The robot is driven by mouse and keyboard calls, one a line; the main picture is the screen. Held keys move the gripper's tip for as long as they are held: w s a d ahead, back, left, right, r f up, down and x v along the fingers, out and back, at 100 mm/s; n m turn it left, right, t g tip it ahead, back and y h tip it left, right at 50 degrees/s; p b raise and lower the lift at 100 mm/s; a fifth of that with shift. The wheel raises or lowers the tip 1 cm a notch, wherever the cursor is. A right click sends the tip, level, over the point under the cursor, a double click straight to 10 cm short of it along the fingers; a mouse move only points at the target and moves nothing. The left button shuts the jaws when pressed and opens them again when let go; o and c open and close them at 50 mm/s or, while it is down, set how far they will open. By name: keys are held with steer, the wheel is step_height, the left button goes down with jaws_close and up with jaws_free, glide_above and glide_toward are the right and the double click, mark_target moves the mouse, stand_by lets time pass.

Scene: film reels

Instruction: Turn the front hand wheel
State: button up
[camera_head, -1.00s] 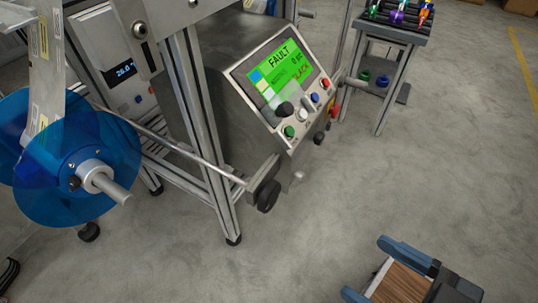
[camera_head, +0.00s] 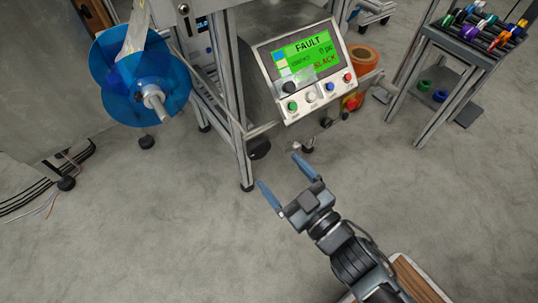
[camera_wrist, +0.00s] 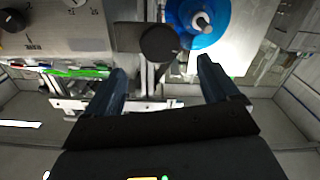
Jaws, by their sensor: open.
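The front hand wheel (camera_head: 259,149) is a small black round knob low on the front of the steel machine, below the control panel. In the wrist view the black wheel (camera_wrist: 159,43) shows face-on, a little beyond and between the fingertips. My gripper (camera_head: 280,171) is open and empty, in front of the machine at lower right of the wheel. Its two blue fingers also show in the wrist view (camera_wrist: 162,72), spread wide on either side below the wheel. I see no contact between fingers and wheel.
A control panel (camera_head: 305,67) with a green FAULT screen and buttons sits above the wheel. A blue reel (camera_head: 141,80) on a spindle is at left. A metal frame leg (camera_head: 240,140) stands just left of the wheel. A cart (camera_head: 470,42) with coloured spools is at right.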

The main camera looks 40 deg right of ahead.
mark_target(261, 151)
steer(key=w+b, duration=0.1)
steer(key=w, duration=0.6)
steer(key=shift+w, duration=0.35)
steer(key=c, duration=1.1)
